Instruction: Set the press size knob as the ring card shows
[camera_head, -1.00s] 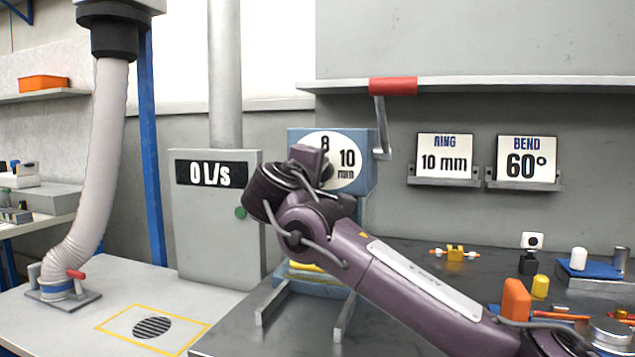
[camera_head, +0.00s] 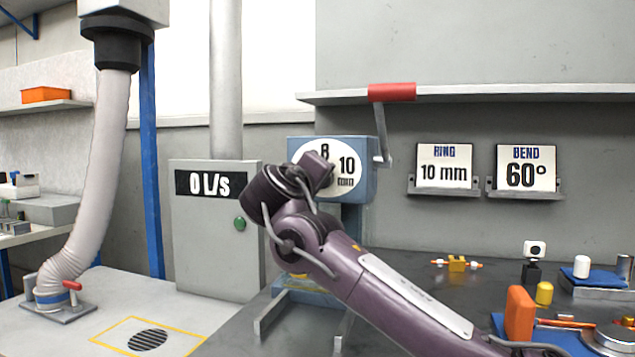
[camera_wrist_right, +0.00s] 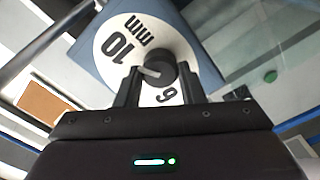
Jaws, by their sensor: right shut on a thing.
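The ring card (camera_head: 444,167) reads "RING 10 mm". The blue press (camera_head: 365,180) carries a white dial (camera_head: 346,165) marked 8 and 10 mm. My right gripper (camera_head: 318,172) is in front of the dial, hiding its left part and the knob in the head view. In the right wrist view, the black size knob (camera_wrist_right: 163,72) sits between the fingertips of my right gripper (camera_wrist_right: 158,82), which is shut on it. Its white pointer mark points left, roughly towards the 10 (camera_wrist_right: 115,47). Another numeral is partly visible below the knob. My left gripper is out of view.
A red-handled crank (camera_head: 391,92) rises at the press's right side. The bend card (camera_head: 525,168) reads 60°. A grey box (camera_head: 210,235) showing "0 L/s" and a hose (camera_head: 95,180) are at left. Small parts and an orange block (camera_head: 519,314) lie on the dark bench at right.

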